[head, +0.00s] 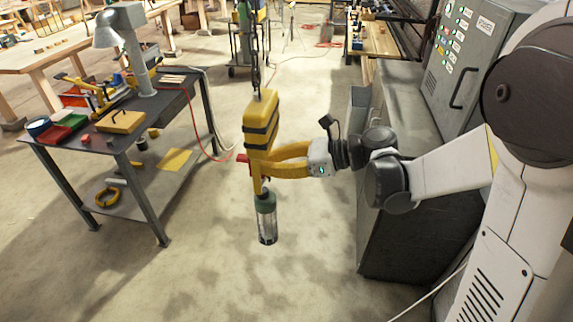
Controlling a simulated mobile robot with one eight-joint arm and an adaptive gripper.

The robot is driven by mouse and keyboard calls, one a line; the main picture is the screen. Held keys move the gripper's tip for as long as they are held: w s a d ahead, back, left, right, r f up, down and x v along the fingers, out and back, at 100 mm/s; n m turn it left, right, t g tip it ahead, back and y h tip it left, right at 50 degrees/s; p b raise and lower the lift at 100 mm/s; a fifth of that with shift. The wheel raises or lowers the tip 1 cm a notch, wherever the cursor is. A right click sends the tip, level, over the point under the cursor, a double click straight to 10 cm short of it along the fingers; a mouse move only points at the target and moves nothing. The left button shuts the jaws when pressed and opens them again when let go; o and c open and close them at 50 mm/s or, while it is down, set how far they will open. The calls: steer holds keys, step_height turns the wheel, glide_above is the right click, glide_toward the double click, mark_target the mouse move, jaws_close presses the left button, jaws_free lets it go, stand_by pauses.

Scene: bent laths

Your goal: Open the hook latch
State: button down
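A yellow hoist block (261,123) with dark bands hangs from a chain in the middle of the head view. Below it is a yellow hook piece (256,181), partly hidden. A small red part (242,158) shows at its left side; I cannot tell for sure whether this is the latch. A grey-green cylinder (266,219) hangs upright under the hook. My gripper (264,164) comes in from the right, its two yellow fingers reaching to the hook just below the block. The fingertips blend with the yellow hook, so their contact and opening are unclear.
A dark workbench (70,150) with a lamp, trays and tools stands at the left. A grey control cabinet (465,65) and a dark metal bench (405,245) are at the right. The floor (220,275) around the hanging cylinder is clear.

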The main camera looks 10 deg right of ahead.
steer(key=shift+w+a, duration=0.25)
steer(key=shift+a, duration=0.35)
steer(key=shift+f+b, duration=0.1)
steer(key=shift+b, duration=0.2)
steer(key=shift+a+f+b, duration=0.15)
steer(key=shift+f+b, duration=0.05)
steer(key=shift+b, duration=0.35)
steer(key=y+b, duration=0.1)
steer(key=b, duration=0.2)
steer(key=shift+w+a+f+t+y, duration=0.2)
steer(key=shift+a+f+t+y, duration=0.1)
steer(key=shift+a+y, duration=0.1)
steer(key=shift+w+a+r+y+b, duration=0.1)
steer(key=shift+a+r+y+b, duration=0.1)
steer(key=shift+a+y+b, duration=0.45)
steer(key=shift+w+r, duration=0.15)
steer(key=shift+r, duration=0.1)
